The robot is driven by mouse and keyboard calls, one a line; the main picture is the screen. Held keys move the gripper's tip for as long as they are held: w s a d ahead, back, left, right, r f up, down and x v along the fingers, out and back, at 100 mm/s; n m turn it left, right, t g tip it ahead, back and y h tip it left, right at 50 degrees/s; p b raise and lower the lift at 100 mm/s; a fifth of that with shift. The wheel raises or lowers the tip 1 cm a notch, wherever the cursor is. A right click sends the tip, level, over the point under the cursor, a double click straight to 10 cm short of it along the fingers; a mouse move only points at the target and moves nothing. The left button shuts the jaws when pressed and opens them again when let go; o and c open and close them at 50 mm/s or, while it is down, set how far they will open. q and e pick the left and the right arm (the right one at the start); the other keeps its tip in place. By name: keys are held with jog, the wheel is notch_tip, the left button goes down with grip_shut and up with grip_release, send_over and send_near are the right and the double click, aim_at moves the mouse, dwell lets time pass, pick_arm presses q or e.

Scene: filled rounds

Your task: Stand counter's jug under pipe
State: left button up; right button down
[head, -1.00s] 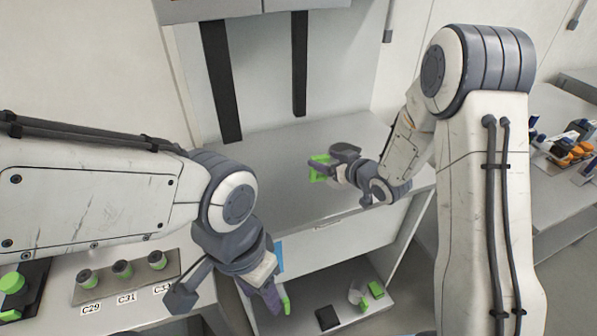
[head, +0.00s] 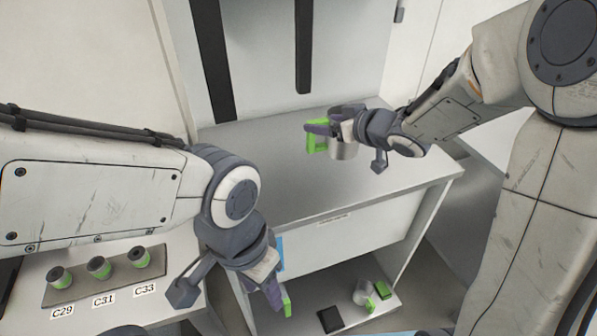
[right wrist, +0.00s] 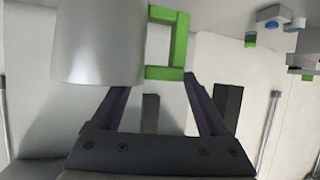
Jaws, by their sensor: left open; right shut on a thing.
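A grey metal jug (head: 345,150) with a green handle (head: 316,139) is at the grey counter (head: 270,185). My right gripper (head: 330,128) is shut on it at the handle side. In the right wrist view the jug's body (right wrist: 97,45) fills the upper left, and its green handle (right wrist: 180,45) lies between the fingertips. I cannot tell whether the jug's base touches the counter. My left gripper (head: 280,291) is open and empty, low in front of the counter. In the right wrist view, blue- and green-tipped fittings (right wrist: 250,40) show at upper right; I cannot tell which is the pipe.
A second jug (head: 361,293) with a green handle and a black block (head: 330,319) are on the lower shelf. A rack (head: 58,296) labelled C29, C31, C33 holds green-banded round pieces at left. Two black vertical bars (head: 303,50) stand behind the counter. The counter's left part is clear.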

jog(key=w+a+f, duration=0.5)
jog(key=a+f, duration=0.4)
jog(key=f, duration=0.1)
jog(key=shift+w+a+f+b, duration=0.25)
jog(key=shift+a+f+b, duration=0.1)
jog(key=shift+b, duration=0.05)
